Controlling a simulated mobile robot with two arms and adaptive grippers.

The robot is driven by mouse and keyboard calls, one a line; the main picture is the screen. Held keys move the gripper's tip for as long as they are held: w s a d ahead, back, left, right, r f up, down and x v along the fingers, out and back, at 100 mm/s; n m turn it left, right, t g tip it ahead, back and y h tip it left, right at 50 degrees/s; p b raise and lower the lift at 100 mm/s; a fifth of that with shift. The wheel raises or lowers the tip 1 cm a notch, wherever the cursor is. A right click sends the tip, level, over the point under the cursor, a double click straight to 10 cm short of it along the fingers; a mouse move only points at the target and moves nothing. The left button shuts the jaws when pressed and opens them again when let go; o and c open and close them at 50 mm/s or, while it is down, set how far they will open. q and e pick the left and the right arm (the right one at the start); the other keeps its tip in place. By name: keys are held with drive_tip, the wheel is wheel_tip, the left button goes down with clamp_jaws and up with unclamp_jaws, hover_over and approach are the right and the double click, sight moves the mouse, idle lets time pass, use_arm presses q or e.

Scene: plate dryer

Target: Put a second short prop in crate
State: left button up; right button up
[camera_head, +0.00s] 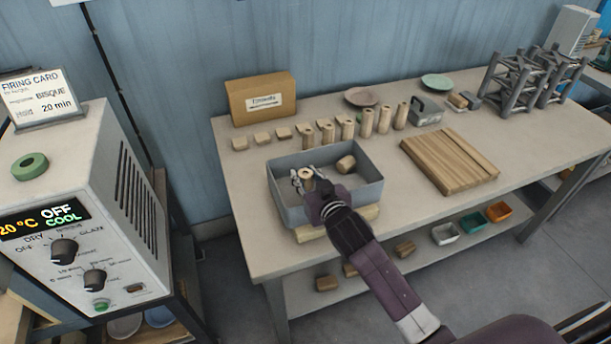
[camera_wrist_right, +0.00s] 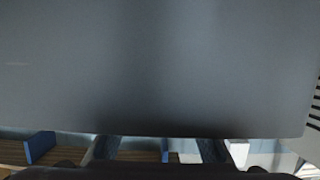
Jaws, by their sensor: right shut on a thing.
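The grey crate (camera_head: 372,193) stands on the front left part of the table. One short wooden prop (camera_head: 346,164) lies on its side in the crate's back right part. My right gripper (camera_head: 306,180) is inside the crate's outline at its left side, shut on a second wooden prop (camera_head: 306,173) whose round end with a hole shows between the fingers. I cannot tell whether this prop touches the crate floor. In the right wrist view a plain dark grey surface (camera_wrist_right: 160,70) fills most of the picture and hides the prop. My left gripper is not in view.
A row of wooden props (camera_head: 367,122) of several heights stands behind the crate. A cardboard box (camera_head: 262,98) is at the back left.

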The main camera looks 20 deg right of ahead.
drive_tip(key=shift+s+f, duration=0.1)
drive_tip(key=shift+f, duration=0.55)
drive_tip(key=o, duration=0.8)
drive_tip(key=shift+f, duration=0.1)
drive_tip(key=o, duration=0.4)
drive_tip(key=shift+s+f, duration=0.1)
drive_tip(key=shift+f, duration=0.1)
drive_tip(key=shift+a, duration=0.1)
drive_tip(key=shift+r, duration=0.65)
drive_tip(key=b+v, duration=0.1)
drive_tip(key=v, duration=1.1)
drive_tip(key=shift+r, duration=0.4)
drive_tip(key=shift+w, duration=0.25)
